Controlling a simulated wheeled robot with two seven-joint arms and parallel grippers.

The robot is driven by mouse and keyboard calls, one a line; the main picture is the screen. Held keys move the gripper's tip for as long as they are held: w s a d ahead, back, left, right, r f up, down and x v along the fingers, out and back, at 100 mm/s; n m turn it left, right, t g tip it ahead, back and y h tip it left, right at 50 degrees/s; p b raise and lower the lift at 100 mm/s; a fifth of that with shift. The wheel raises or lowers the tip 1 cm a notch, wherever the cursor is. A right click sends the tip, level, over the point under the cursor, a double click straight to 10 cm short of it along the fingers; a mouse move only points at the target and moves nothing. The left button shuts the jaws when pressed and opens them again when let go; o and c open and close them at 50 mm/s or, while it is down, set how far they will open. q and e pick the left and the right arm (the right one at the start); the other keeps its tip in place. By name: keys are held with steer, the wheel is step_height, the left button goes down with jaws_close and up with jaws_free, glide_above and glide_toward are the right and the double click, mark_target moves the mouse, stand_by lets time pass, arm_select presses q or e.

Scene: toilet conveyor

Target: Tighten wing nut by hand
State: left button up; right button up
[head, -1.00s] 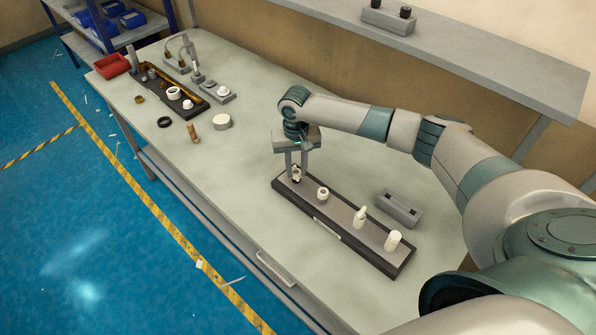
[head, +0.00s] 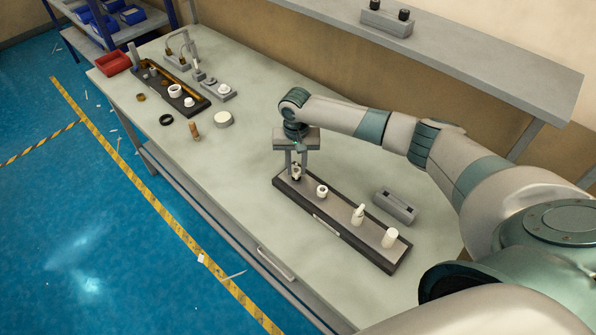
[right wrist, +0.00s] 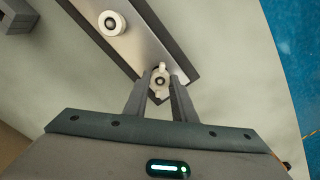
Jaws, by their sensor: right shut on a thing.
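The wing nut (right wrist: 161,78) is a small pale piece with two wings around a dark stud end, at the far left end of a dark-edged board (head: 345,232). It also shows small in the head view (head: 296,173). My right gripper (head: 296,168) points down over that end of the board, and its fingers are shut on the wing nut. In the right wrist view the two fingertips (right wrist: 161,82) stand on either side of it. The stud below the nut is mostly hidden. My left gripper is not in view.
The board also carries a white ring-shaped part (head: 322,191) and two white upright parts (head: 358,213) (head: 390,238). A grey block with slots (head: 396,207) lies behind it. A second board (head: 168,82), a red tray (head: 113,62) and loose parts stand far left. The table middle is clear.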

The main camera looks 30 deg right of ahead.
steer(key=m, duration=0.3)
steer(key=shift+f+m, duration=0.1)
steer(key=shift+m, duration=0.8)
steer(key=m, duration=0.4)
steer(key=shift+m, duration=0.4)
steer(key=o, duration=0.7)
steer(key=shift+c, duration=0.2)
steer(key=shift+r, duration=0.2)
